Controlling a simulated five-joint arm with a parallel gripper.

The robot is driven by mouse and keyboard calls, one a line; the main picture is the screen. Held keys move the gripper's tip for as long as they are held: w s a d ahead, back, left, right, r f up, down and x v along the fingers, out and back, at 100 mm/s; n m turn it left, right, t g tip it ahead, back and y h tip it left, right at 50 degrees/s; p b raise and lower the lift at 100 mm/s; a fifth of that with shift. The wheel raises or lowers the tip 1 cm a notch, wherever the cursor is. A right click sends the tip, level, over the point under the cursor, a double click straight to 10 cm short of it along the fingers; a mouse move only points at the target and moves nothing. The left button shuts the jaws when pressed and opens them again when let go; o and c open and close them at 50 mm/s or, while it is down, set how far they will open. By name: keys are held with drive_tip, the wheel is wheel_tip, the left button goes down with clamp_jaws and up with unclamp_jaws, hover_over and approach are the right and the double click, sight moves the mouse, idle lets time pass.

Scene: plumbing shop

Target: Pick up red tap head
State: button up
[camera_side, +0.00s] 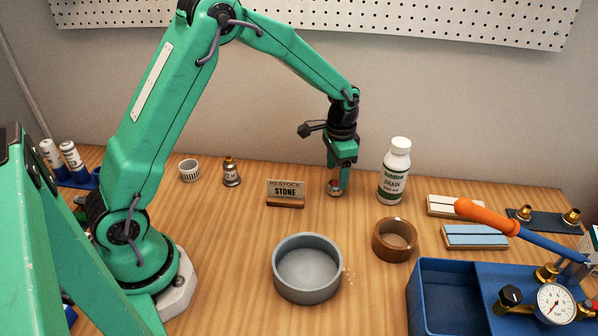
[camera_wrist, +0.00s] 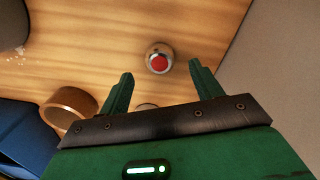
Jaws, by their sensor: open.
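The red tap head (camera_side: 334,190) stands on the wooden table under my gripper in the side view, mostly covered by the fingers. In the wrist view the tap head (camera_wrist: 159,62) shows from above as a red disc in a pale metal rim. My gripper (camera_side: 336,180) points straight down over it. In the wrist view my gripper (camera_wrist: 160,70) is open and empty, with one green finger on each side and the tap head just beyond the tips. I cannot tell whether the fingertips reach down beside it.
A drain bottle (camera_side: 395,172) stands close to the right. A grey bowl (camera_side: 307,238) and brown ring (camera_side: 381,242) lie in front. A blue tray (camera_side: 430,318) with a gauge (camera_side: 554,303) is at the front right.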

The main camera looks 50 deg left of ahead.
sight(336, 184)
drive_tip(key=shift+f, duration=2.25)
drive_tip(key=c, duration=1.1)
drive_tip(key=shift+r, duration=0.2)
drive_tip(key=shift+r, duration=0.2)
drive_tip(key=r, duration=0.2)
drive_tip(key=d+r, duration=0.1)
drive_tip(key=r, duration=0.1)
drive_tip(key=shift+s, duration=0.2)
drive_tip(key=s+d+r, duration=0.2)
drive_tip(key=d, duration=0.1)
drive_tip(key=s+d+r, duration=0.1)
drive_tip(key=d+r, duration=0.1)
drive_tip(key=d, duration=0.1)
drive_tip(key=s+d+r, duration=0.2)
drive_tip(key=d, duration=0.1)
drive_tip(key=shift+s+r, duration=0.15)
drive_tip(key=shift+s, duration=0.15)
